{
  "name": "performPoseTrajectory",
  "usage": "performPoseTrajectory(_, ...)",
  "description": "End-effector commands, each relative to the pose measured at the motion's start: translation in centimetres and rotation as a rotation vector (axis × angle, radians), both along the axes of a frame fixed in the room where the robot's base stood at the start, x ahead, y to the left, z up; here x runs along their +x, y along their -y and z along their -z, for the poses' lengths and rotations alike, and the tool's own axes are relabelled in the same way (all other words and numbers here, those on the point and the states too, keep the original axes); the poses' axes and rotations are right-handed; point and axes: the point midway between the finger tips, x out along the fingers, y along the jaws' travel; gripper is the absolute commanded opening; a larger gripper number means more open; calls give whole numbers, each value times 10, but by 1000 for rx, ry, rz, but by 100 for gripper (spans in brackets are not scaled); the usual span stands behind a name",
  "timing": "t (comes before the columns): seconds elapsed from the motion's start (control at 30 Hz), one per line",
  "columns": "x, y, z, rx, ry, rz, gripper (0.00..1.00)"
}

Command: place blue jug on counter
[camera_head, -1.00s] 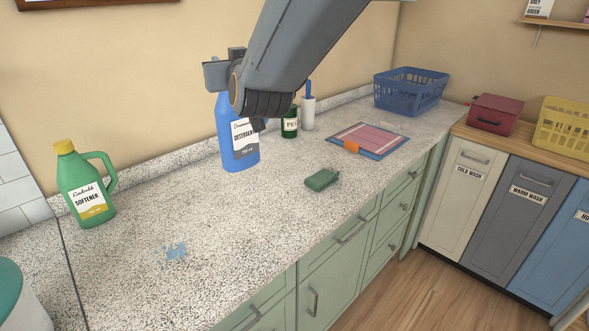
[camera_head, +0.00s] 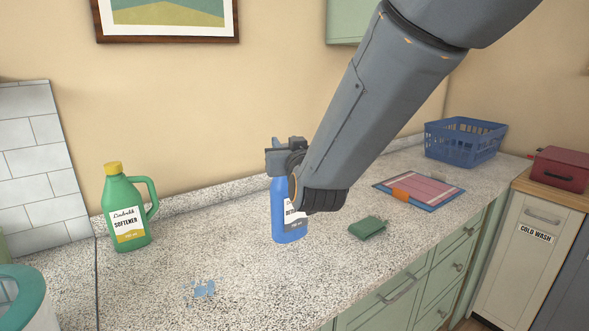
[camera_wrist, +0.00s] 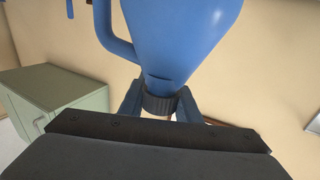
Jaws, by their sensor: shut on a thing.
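The blue jug (camera_head: 287,228) is an upright bottle with a white detergent label, partly hidden behind my arm. My gripper (camera_head: 283,158) is shut on its top, above the counter (camera_head: 240,272). In the wrist view, my gripper's fingers (camera_wrist: 158,103) close around the jug's dark cap, with the blue jug body (camera_wrist: 182,38) and its handle beyond. I cannot tell whether the jug's base touches the counter or hangs just above it.
A green softener jug (camera_head: 126,215) stands at the left.

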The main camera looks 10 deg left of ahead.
Motion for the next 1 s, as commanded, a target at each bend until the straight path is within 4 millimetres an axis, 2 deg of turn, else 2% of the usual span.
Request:
performPoseTrajectory(0.4, 0, 0, 45, 0, -1, 0, 0)
performPoseTrajectory(0.83, 0, -1, 51, 1, 0, -1, 0)
performPoseTrajectory(0.87, 0, -1, 51, 1, 0, -1, 33)
performPoseTrajectory(0.93, 0, -1, 50, 1, 0, -1, 45)
performPoseTrajectory(1.0, 0, -1, 50, 1, 0, -1, 49)
